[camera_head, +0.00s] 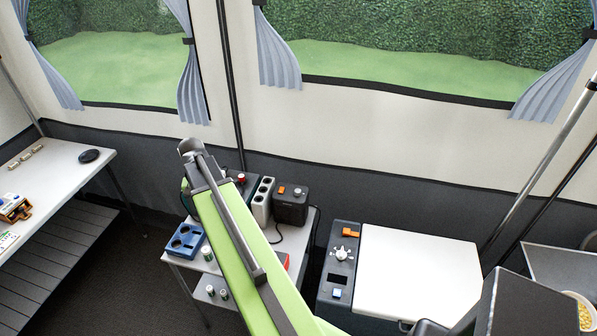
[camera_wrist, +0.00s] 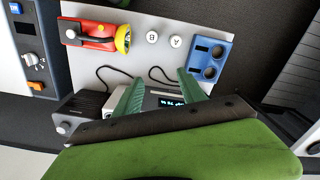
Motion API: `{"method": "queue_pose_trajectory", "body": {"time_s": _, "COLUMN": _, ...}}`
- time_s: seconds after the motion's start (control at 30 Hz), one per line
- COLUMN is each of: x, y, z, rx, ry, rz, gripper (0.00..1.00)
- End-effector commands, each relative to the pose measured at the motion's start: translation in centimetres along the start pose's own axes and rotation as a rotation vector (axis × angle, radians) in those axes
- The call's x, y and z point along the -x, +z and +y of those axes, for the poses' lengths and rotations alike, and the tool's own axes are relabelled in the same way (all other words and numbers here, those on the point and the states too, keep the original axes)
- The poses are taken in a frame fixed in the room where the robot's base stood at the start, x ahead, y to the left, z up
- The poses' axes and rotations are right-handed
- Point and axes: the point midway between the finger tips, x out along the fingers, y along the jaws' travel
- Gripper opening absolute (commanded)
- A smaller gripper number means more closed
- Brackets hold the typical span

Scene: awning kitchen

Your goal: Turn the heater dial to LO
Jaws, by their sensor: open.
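A dark box (camera_head: 290,208) with an orange switch and a small grey knob (camera_head: 297,191) stands at the back of the small table; it looks like the heater. In the wrist view, a dark ribbed box (camera_wrist: 84,112) with a pale round knob (camera_wrist: 62,128) shows at lower left. I cannot read its dial setting. My gripper (camera_wrist: 160,84) is open, its green fingers apart and empty above the small table. A pale device with a lit display (camera_wrist: 170,101) lies below and between them. In the head view my arm hides the gripper.
A control panel (camera_head: 338,262) with a white dial and orange switch stands beside a white lid (camera_head: 419,275). A white socket block (camera_head: 262,201) adjoins the dark box.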

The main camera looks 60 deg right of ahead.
Motion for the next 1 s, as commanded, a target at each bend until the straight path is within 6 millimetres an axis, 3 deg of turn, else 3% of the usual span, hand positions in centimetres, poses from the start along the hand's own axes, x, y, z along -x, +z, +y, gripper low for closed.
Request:
{"method": "queue_pose_trajectory", "body": {"time_s": 0.03, "x": 4.1, "y": -3.8, "z": 5.0, "rx": -0.147, "ry": 0.000, "rz": 0.000, "gripper": 0.48}}
{"method": "queue_pose_trajectory", "body": {"time_s": 0.1, "x": 6.4, "y": -7.1, "z": 11.8, "rx": -0.342, "ry": 0.000, "rz": -0.001, "gripper": 0.48}}
{"method": "queue_pose_trajectory", "body": {"time_s": 0.2, "x": 8.9, "y": -9.9, "z": 20.6, "rx": -0.573, "ry": 0.000, "rz": -0.001, "gripper": 0.48}}
{"method": "queue_pose_trajectory", "body": {"time_s": 0.3, "x": 10.3, "y": -11.1, "z": 27.1, "rx": -0.735, "ry": 0.000, "rz": -0.001, "gripper": 0.48}}
{"method": "queue_pose_trajectory", "body": {"time_s": 0.4, "x": 10.9, "y": -11.4, "z": 30.6, "rx": -0.823, "ry": 0.000, "rz": -0.001, "gripper": 0.48}}
{"method": "queue_pose_trajectory", "body": {"time_s": 0.5, "x": 10.9, "y": -11.4, "z": 31.8, "rx": -0.853, "ry": 0.000, "rz": -0.001, "gripper": 0.48}}
{"method": "queue_pose_trajectory", "body": {"time_s": 0.73, "x": 9.7, "y": -11.4, "z": 31.8, "rx": -0.852, "ry": 0.000, "rz": 0.000, "gripper": 0.48}}
{"method": "queue_pose_trajectory", "body": {"time_s": 1.0, "x": 5.1, "y": -11.4, "z": 31.7, "rx": -0.851, "ry": 0.000, "rz": 0.000, "gripper": 0.48}}
